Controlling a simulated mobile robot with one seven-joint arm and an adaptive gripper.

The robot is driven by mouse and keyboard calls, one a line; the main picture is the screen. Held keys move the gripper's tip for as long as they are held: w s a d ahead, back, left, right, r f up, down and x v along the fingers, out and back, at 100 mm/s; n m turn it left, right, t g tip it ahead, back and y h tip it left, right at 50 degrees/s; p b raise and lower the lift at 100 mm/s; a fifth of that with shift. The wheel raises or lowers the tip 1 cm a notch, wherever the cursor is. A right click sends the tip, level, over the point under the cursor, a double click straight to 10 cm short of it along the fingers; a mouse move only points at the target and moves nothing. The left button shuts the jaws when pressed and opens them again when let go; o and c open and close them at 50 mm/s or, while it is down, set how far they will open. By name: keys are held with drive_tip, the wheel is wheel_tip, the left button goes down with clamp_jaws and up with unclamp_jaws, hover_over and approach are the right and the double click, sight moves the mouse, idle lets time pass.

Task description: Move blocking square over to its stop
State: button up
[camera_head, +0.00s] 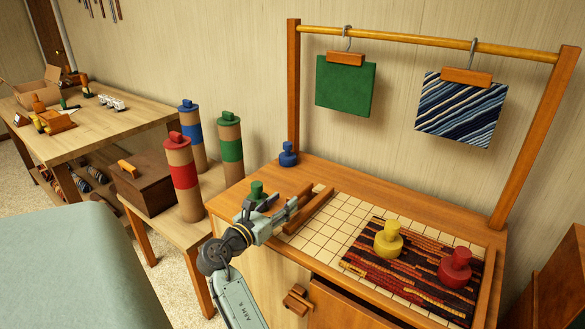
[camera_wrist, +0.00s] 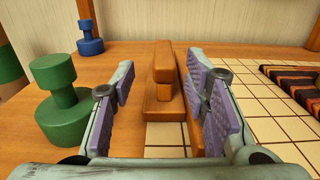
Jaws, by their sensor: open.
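A wooden piece with a raised grip, which looks like the blocking square (camera_head: 303,196), lies at the left part of the gridded board (camera_head: 342,228). In the wrist view its grip (camera_wrist: 162,62) stands upright, framed between my fingers. A longer wooden bar (camera_head: 318,206) lies right of the grip; I cannot tell whether it is part of the square or its stop. It is partly behind my right finger in the wrist view (camera_wrist: 190,112). My gripper (camera_head: 272,224) is open and empty at the near end of these pieces. Contact is not visible.
A green knobbed weight (camera_wrist: 64,105) stands close outside my left finger. A blue one (camera_head: 288,154) stands at the back. Yellow (camera_head: 388,240) and red (camera_head: 455,268) weights sit on a striped woven piece (camera_head: 408,266). Bare grid lies between bar and weaving.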

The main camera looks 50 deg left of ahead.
drive_tip(key=shift+v, duration=1.8)
